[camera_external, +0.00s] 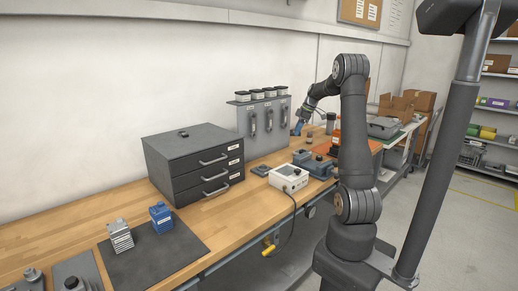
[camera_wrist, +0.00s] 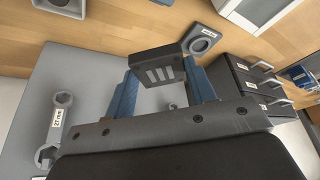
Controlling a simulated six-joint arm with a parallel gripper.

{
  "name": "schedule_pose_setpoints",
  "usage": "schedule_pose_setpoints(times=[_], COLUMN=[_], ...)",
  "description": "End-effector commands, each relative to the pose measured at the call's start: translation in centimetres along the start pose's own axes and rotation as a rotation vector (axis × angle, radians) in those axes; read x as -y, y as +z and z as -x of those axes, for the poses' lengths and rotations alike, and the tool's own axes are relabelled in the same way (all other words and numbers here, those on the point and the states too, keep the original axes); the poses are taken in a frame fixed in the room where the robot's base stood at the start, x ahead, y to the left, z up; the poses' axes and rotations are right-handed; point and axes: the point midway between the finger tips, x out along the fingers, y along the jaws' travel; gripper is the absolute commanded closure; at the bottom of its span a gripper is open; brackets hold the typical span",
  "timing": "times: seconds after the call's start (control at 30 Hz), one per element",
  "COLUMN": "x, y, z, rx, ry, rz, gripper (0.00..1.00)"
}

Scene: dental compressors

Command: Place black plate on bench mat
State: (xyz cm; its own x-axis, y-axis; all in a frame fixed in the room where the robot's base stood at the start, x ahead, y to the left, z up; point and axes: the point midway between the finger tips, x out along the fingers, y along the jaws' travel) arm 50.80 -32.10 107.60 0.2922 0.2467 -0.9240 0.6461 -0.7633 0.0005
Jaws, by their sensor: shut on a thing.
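My gripper (camera_wrist: 161,70) has blue fingers shut on a small black plate (camera_wrist: 158,55) with several light slots in its face, seen in the wrist view. In the external view my gripper (camera_external: 298,128) is in front of the right part of the grey wrench panel, above the bench; the plate cannot be made out there. The dark bench mat (camera_external: 190,252) lies flat at the near left of the bench, far from my gripper. A silver finned block (camera_external: 120,237) and a blue block (camera_external: 160,218) stand on its back part.
A dark drawer cabinet (camera_external: 195,160) stands between the mat and the grey wrench panel (camera_external: 243,122). A white device (camera_external: 288,178) and a blue-grey device (camera_external: 318,165) sit near the bench's front edge. The mat's front part is bare.

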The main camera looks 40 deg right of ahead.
Motion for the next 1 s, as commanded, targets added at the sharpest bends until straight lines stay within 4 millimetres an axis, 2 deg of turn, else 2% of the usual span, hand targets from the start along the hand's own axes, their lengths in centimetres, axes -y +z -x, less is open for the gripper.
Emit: schedule_pose_setpoints(times=[0.03, 0.2, 0.47, 0.63, 0.8, 1.0], x=[-1.0, -3.0, -4.0, -4.6, -6.1, -8.0], y=[2.7, 10.9, 23.3, 30.4, 33.7, 36.5], z=[0.0, 0.1, 0.4, 0.8, 1.5, 3.0], rx=[0.000, 0.000, -0.001, 0.005, 0.017, 0.024], ry=[0.005, 0.019, 0.047, 0.124, 0.222, 0.336], rz=[-0.020, -0.057, -0.120, -0.302, -0.549, -0.835], gripper=[0.75, 0.75, 0.75, 0.75, 0.75, 0.75])
